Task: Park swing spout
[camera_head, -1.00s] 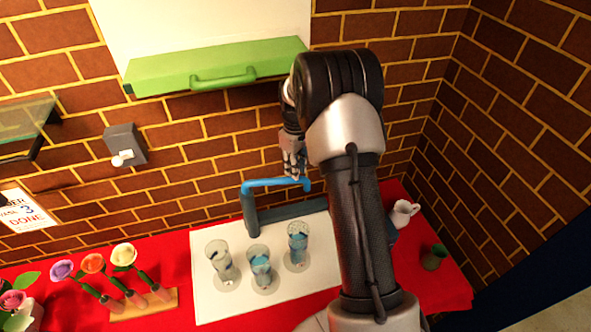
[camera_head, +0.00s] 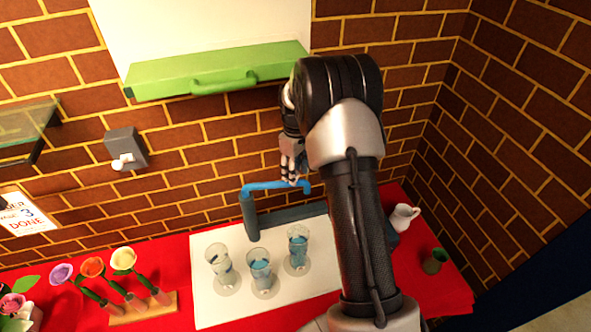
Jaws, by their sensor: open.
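The swing spout is a blue pipe (camera_head: 266,186) on a dark grey post (camera_head: 250,218) at the back of the table. Its arm points to the right, and its downturned tip (camera_head: 307,188) shows beside my gripper. My gripper (camera_head: 292,178) is open at the right part of the pipe, close to the tip. I cannot tell whether the fingers touch the pipe. Three glasses with blue water stand in front of the spout: a left one (camera_head: 220,264), a middle one (camera_head: 261,270) and a right one (camera_head: 298,247).
The glasses stand on a white mat (camera_head: 209,309) on a red table (camera_head: 445,290). A white jug (camera_head: 403,217) and a green cup (camera_head: 435,261) are at the right. Flowers stand in a wooden rack (camera_head: 146,307) at the left.

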